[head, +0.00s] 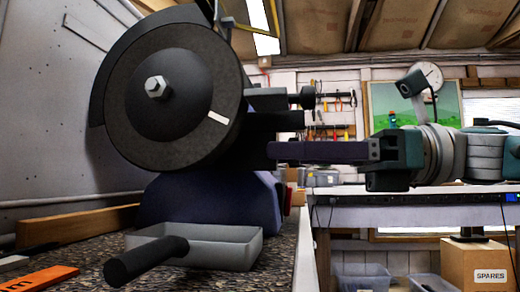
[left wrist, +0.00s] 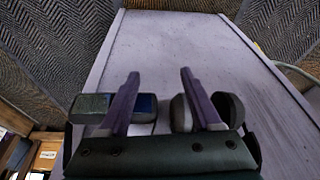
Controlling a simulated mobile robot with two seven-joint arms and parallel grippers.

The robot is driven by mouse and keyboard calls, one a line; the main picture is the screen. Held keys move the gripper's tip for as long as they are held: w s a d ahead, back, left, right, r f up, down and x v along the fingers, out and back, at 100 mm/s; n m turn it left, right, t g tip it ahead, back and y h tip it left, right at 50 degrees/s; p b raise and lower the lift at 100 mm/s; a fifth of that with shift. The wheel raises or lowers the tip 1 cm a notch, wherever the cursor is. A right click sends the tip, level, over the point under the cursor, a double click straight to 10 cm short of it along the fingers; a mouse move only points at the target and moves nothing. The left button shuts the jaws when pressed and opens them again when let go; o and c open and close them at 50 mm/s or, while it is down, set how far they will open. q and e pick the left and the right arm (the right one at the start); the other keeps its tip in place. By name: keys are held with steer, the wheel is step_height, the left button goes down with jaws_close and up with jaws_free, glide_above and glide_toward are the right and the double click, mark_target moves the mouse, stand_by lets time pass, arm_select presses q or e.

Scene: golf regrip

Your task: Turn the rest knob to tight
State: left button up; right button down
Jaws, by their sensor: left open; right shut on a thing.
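The bench grinder, with a dark wheel (head: 172,95) and a hex nut at its centre, fills the upper left of the head view. A pale mark shows on the wheel. My right gripper (head: 272,151) reaches in from the right, its fingers shut at the dark bracket beside the wheel. The rest knob is hidden there by the fingers, which are closed on it. A separate dark knob-like end (head: 305,97) sticks out above. My left gripper (left wrist: 159,73) is open and empty in the left wrist view; it does not show in the head view.
A grey tray (head: 232,250) sits below the grinder, with a black cylinder (head: 145,261) by its near side. An orange piece (head: 40,280) lies at lower left. A white workbench (head: 420,212) and a SPARES box (head: 478,264) stand at right.

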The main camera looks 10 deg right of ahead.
steer(key=c, duration=0.5)
jaws_free()
steer(key=shift+c, duration=0.2)
steer(key=s+d, duration=0.2)
steer(key=d, duration=0.7)
steer(key=shift+d, duration=0.4)
steer(key=shift+f, duration=0.1)
